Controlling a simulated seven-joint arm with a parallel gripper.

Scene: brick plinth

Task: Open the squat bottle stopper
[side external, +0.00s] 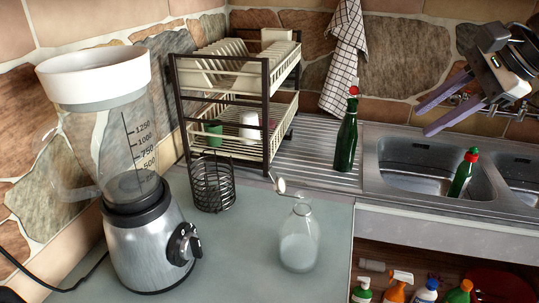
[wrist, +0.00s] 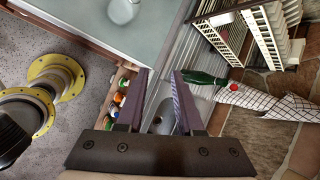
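A squat clear glass bottle (side external: 299,240) stands upright on the grey counter, with pale contents in its lower part. A small pale rounded piece (side external: 281,186), which looks like its stopper, shows up and left of the bottle's mouth with a thin dark wire. I cannot tell whether it seals the mouth. In the wrist view the bottle (wrist: 123,10) is cut off at the top edge. My gripper (side external: 422,120) is open and empty above the sink, well right of and above the bottle. Its two purple fingers also show apart in the wrist view (wrist: 160,72).
A tall green bottle (side external: 346,145) with a red top stands on the drainboard, between my gripper and the squat bottle. A blender (side external: 146,235), a wire basket (side external: 212,183) and a dish rack (side external: 235,85) stand left. The counter around the squat bottle is clear.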

